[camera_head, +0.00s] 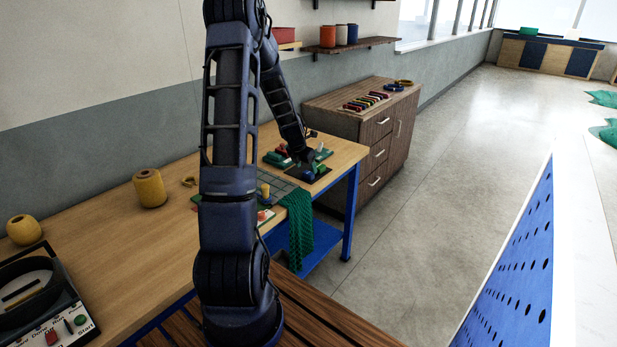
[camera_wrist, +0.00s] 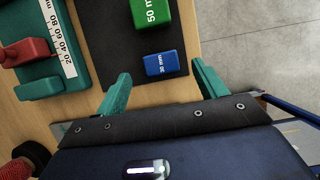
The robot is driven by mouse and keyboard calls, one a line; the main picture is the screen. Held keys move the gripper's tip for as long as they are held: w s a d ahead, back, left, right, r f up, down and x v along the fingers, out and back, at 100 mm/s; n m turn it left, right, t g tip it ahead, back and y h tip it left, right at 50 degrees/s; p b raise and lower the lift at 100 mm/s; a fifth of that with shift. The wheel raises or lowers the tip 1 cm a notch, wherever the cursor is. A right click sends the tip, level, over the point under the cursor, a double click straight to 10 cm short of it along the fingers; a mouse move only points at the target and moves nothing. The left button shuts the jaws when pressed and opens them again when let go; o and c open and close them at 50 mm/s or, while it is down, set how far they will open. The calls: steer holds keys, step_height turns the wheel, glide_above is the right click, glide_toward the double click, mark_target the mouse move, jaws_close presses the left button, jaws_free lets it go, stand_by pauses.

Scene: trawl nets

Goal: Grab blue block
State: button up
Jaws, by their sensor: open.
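The blue block (camera_wrist: 165,64), marked 30 mm, lies on a dark mat (camera_wrist: 105,40) in the wrist view. My gripper (camera_wrist: 163,87) is open, with one green finger on each side of the block's line. The block lies just beyond the fingertips, roughly between them, and nothing is held. A larger green block (camera_wrist: 151,13), marked 50 mm, sits on the mat just past the blue one.
A green fixture with a ruler scale (camera_wrist: 66,45) and a red part (camera_wrist: 24,52) stands left of the mat. The wooden table (camera_head: 110,225) carries yellow spools (camera_head: 149,188) and a green net (camera_head: 299,230) over its edge. A drawer cabinet (camera_head: 370,135) stands beyond.

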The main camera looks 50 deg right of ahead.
mark_target(308, 172)
steer(key=shift+x, duration=1.75)
steer(key=c, duration=1.1)
